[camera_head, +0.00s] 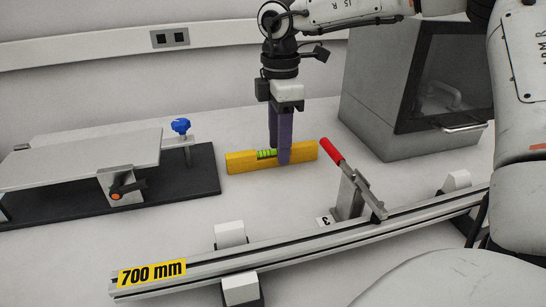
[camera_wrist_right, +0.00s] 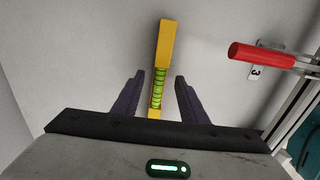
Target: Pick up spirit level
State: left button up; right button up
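The yellow spirit level (camera_head: 240,162) stands on the white table in the middle of the head view, with a green vial near its middle. My right gripper (camera_head: 280,158) comes down over it from above, with its dark purple fingers on either side of the level. In the right wrist view the level (camera_wrist_right: 165,45) runs between the two fingers of the gripper (camera_wrist_right: 158,88). Gaps show on both sides of it, so the fingers are open and apart from it. My left gripper is not in view.
A rail marked 700 mm (camera_head: 230,266) with a red-handled clamp (camera_head: 333,151) lies in front. A grey fixture with a blue knob (camera_head: 181,126) stands left. A grey cabinet with a glass door (camera_head: 388,120) stands behind right.

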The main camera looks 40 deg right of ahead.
jog(key=shift+f, duration=0.95)
jog(key=shift+c, duration=0.4)
jog(key=shift+w, duration=0.1)
grip_shut()
jog(key=shift+r, duration=0.1)
